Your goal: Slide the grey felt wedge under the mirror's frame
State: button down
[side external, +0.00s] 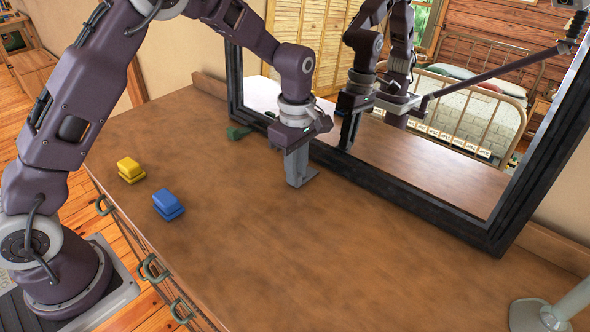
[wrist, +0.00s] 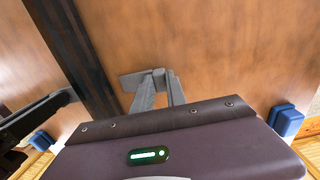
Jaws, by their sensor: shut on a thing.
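The grey felt wedge (side external: 308,176) is on or just above the dresser top, between the fingertips of my gripper (side external: 297,180). My gripper is shut on it, and the fingers hide part of it. In the wrist view the wedge (wrist: 131,81) sticks out to the left of the fingertips (wrist: 158,76), toward the mirror's black frame (wrist: 84,57). A narrow strip of wood shows between the wedge and the frame there. In the side view the mirror frame's bottom rail (side external: 420,196) runs behind and right of my gripper. I cannot tell whether the wedge touches the wood.
A yellow block (side external: 130,169) and a blue block (side external: 168,204) lie near the dresser's front edge. A green object (side external: 239,132) lies by the mirror's left corner. A pale stand base (side external: 538,315) is at front right. The dresser top (side external: 300,260) is clear in front.

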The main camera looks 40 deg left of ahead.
jog(key=shift+w, duration=1.55)
dwell(0.4)
jog(key=c, duration=1.3)
grip_release()
jog(key=shift+o, duration=0.2)
jog(key=s+a+r+m+t, duration=0.1)
jog(key=s+r+m, duration=0.25)
jog(key=r, duration=0.55)
jog(key=s+a+r+m+t, duration=0.1)
jog(key=s+r+m, duration=0.1)
jog(key=s+r, duration=0.5)
jog(key=s+a+r+m+t, duration=0.1)
jog(key=s+r+m+t, duration=0.1)
jog(key=s+m, duration=1)
jog(key=s+t, duration=0.1)
jog(key=s, duration=0.9)
jog(key=shift+a+t, duration=0.15)
jog(key=shift+t, duration=0.15)
